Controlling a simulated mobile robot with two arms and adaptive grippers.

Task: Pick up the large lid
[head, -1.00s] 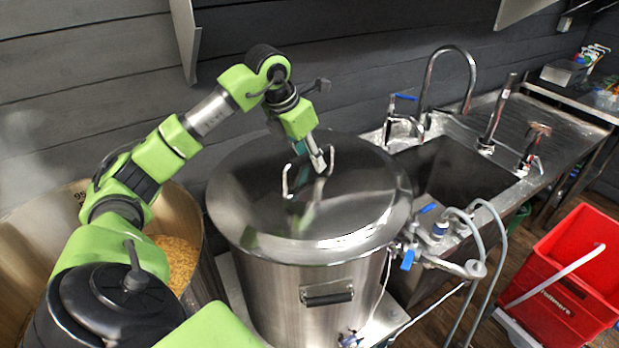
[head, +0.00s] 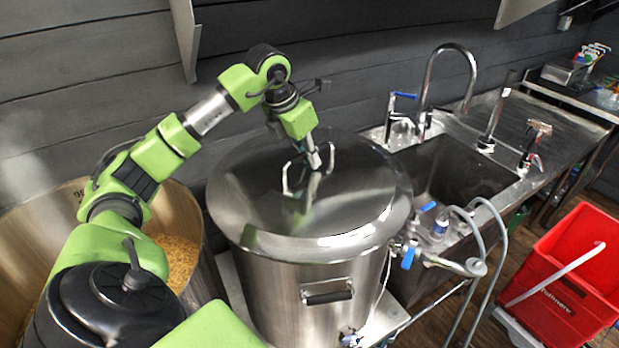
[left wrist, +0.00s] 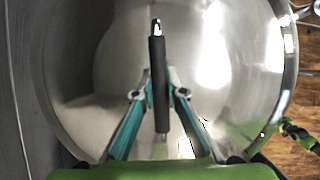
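The large lid (head: 250,190) is a round, shiny steel cover lying on top of the steel kettle (head: 268,295). Its upright bar handle (head: 287,180) stands near its middle. The lid fills most of the left wrist view (left wrist: 215,70), where the handle has a dark grip (left wrist: 158,60). My left gripper (head: 322,160) reaches down from above to the handle. In the left wrist view its two teal fingers (left wrist: 160,92) press in on both sides of the dark grip. My right gripper is not in view.
A steel sink (head: 455,165) with taps stands right of the kettle. Hoses and blue-handled valves (head: 408,258) sit close to the kettle's right side. A grain-filled vessel (head: 180,255) is at left. A dark plank wall is behind. A red bucket (head: 570,270) stands on the floor at right.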

